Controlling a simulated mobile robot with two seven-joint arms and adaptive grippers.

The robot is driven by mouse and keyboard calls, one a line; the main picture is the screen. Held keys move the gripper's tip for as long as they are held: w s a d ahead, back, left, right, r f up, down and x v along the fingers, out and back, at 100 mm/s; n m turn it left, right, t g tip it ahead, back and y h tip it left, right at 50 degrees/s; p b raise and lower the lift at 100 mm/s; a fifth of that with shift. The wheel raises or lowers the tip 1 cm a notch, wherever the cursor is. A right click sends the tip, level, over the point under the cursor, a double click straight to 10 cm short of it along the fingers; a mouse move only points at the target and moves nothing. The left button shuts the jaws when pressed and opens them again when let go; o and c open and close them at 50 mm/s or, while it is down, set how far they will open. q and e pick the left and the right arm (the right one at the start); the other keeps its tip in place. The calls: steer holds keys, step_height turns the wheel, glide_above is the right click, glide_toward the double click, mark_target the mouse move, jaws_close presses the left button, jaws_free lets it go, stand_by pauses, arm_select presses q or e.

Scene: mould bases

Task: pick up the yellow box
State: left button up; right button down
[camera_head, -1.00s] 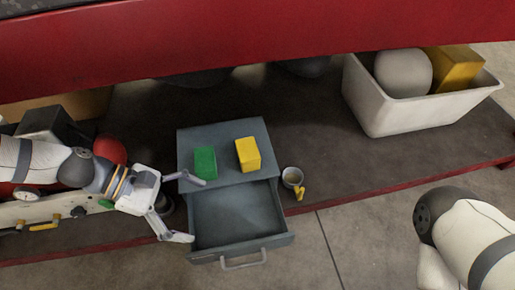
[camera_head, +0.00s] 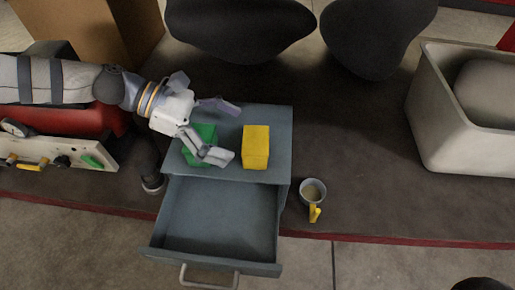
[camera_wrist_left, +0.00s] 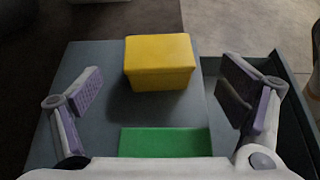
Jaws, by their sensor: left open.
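The yellow box (camera_head: 256,147) stands on top of the grey drawer cabinet (camera_head: 272,178), on its right part. A green box (camera_head: 190,152) stands to its left, partly hidden under my left gripper (camera_head: 230,131). My left gripper is open and empty, over the green box, with its fingers pointing toward the yellow box. In the left wrist view the yellow box (camera_wrist_left: 159,62) lies ahead, between the lines of the two spread fingers (camera_wrist_left: 170,92). The green box (camera_wrist_left: 165,142) is nearer, close to the gripper's palm. My right gripper is not in view.
The cabinet's empty drawer (camera_head: 215,215) is pulled out toward the front. A mug (camera_head: 312,192) with a yellow handle stands right of the cabinet. A white bin (camera_head: 440,135) is at the right. Black rounded shapes (camera_head: 240,30) are behind. A red toolbox-like object (camera_head: 70,120) lies left.

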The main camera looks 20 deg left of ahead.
mark_target(250, 139)
arm_select(q)
steer(key=b+x, duration=0.1)
steer(key=x, duration=0.2)
steer(key=shift+w+d+f, duration=0.1)
steer(key=shift+w+d, duration=0.1)
steer(key=shift+d, duration=0.2)
steer(key=c, duration=1.4)
